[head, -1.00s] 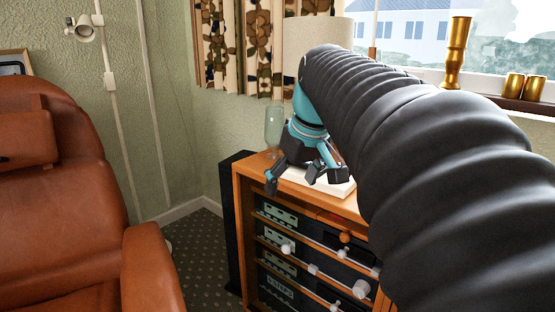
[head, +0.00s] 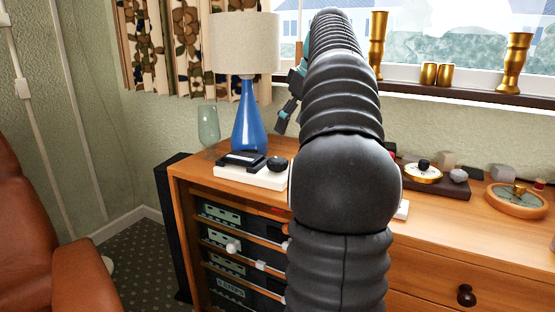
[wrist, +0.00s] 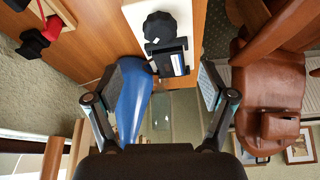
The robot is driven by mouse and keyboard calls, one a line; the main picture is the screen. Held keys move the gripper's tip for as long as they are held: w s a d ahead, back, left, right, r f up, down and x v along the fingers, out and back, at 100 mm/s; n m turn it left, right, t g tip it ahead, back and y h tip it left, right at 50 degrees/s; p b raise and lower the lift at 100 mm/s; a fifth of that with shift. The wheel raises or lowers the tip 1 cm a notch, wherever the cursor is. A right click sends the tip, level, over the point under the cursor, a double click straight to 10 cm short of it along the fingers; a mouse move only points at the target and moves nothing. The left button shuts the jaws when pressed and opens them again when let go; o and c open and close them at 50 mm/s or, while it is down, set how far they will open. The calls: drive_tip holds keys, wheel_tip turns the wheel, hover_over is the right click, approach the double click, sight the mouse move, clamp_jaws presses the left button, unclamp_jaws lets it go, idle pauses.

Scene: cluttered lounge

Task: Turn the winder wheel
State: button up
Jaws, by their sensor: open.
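A black lobed knob (head: 277,163) sits on a white base (head: 250,179) beside a black box (head: 243,159), on the wooden cabinet's left end. I cannot tell for sure that this knob is the winder wheel. In the wrist view the knob (wrist: 160,28) is at the top centre, beyond the fingertips, with the black box (wrist: 168,58) below it. My gripper (wrist: 163,76) is open and empty, apart from the knob. In the head view one finger of my gripper (head: 288,108) shows above the cabinet; my arm hides the rest.
A blue lamp (head: 249,117) stands close behind the white base, with a glass vase (head: 208,126) to its left. A dial device (head: 423,172) and a round wooden piece (head: 516,199) sit to the right. Brass vases line the sill (head: 440,92). A leather armchair (head: 30,240) is at left.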

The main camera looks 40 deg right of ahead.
sight(277, 159)
drive_tip(key=b+x, duration=0.2)
drive_tip(key=x, duration=0.8)
drive_tip(key=shift+w+f, duration=0.1)
drive_tip(key=shift+f, duration=0.1)
drive_tip(key=c, duration=1.2)
